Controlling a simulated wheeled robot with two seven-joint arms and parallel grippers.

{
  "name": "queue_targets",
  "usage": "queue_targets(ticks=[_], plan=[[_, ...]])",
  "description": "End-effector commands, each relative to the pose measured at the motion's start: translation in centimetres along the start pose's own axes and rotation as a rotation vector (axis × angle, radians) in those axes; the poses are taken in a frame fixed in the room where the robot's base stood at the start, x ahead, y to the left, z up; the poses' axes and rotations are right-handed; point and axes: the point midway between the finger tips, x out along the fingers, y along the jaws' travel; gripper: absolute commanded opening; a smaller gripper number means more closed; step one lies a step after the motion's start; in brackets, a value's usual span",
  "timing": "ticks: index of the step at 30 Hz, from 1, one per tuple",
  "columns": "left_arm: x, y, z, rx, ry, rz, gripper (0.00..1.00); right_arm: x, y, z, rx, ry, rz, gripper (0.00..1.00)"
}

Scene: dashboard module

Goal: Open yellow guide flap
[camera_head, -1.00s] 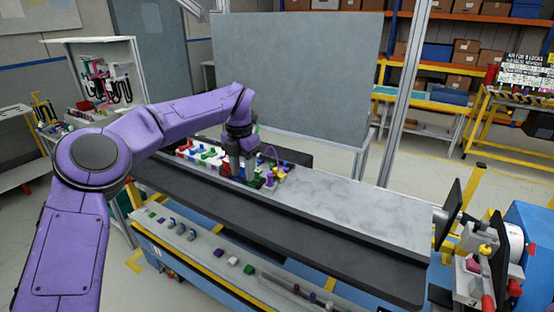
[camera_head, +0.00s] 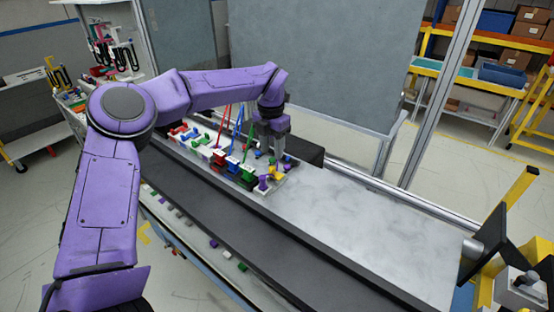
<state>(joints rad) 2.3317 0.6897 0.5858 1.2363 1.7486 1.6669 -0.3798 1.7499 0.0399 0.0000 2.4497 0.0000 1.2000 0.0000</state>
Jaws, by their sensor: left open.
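The dashboard module (camera_head: 205,150) is a row of small coloured parts on the light worktop. A small yellow piece (camera_head: 274,170) sits near its right end and may be the yellow guide flap. It is too small to tell how it stands. My left gripper (camera_head: 279,158) points down over this right end, open, with its fingertips close to the yellow piece. I cannot tell whether they touch it. My right gripper is not in view.
Thin red, blue and green strands (camera_head: 238,125) rise from the module beside my left gripper. A purple part (camera_head: 263,183) stands just in front of the yellow piece. The worktop (camera_head: 350,215) to the right is bare. A dark strip (camera_head: 235,215) runs along the front.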

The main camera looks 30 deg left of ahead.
Motion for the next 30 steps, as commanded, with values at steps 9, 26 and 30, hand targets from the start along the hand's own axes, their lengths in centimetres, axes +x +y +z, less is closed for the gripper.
queue_targets(ticks=[9,26,30], plan=[[6.1,0.0,0.9,0.001,0.014,0.002,0.43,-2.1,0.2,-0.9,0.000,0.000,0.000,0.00],[7.0,-0.2,1.1,0.004,0.012,0.001,0.00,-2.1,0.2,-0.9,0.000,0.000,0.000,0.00],[7.0,-0.2,1.1,0.006,0.011,0.007,0.00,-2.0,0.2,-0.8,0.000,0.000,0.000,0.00]])
